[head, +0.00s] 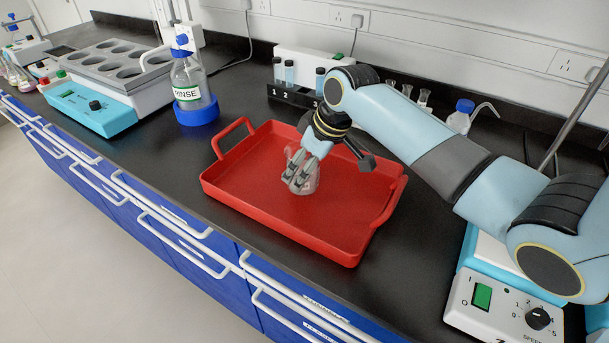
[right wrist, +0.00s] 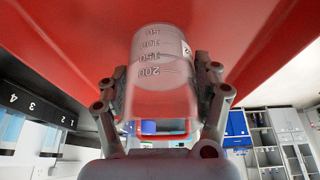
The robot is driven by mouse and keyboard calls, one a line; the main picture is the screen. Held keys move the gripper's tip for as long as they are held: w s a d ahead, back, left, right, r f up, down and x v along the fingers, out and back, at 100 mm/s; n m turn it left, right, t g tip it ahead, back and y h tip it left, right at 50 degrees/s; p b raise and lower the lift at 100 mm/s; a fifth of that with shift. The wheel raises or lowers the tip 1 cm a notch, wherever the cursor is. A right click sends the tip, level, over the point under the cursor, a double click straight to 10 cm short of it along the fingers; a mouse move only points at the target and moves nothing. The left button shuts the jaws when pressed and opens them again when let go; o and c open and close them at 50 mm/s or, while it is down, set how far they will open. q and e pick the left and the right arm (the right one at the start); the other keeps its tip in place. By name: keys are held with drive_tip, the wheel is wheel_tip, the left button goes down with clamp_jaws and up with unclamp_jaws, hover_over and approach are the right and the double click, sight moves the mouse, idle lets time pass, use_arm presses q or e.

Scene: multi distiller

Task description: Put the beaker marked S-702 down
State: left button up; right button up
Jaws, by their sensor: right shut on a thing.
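A clear glass beaker (head: 313,179) is over the middle of the red tray (head: 260,190). My right gripper (head: 298,176) reaches down from above and is shut on it. In the right wrist view the beaker (right wrist: 160,65) sits between the two fingers (right wrist: 163,90), with volume marks up to 200 and its base end towards the red tray floor. A label edge shows at its side, but the S-702 marking is not readable. Its base is very close to the tray floor; I cannot tell if it touches. My left gripper is not in view.
The tray floor around the beaker is bare. A RINSE bottle (head: 188,85) in a blue holder stands behind left. A rack (head: 292,95) with numbered tubes is behind the tray. A stirrer hotplate (head: 500,305) is at front right, a water bath (head: 100,85) at far left.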

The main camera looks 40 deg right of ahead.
drive_tip(key=shift+r, duration=0.15)
drive_tip(key=o, duration=1.6)
drive_tip(key=shift+f, duration=0.2)
drive_tip(key=shift+c, duration=0.2)
drive_tip(key=shift+r, duration=0.1)
drive_tip(key=v, duration=1.2)
drive_tip(key=shift+p, duration=0.45)
drive_tip(key=shift+s, duration=0.1)
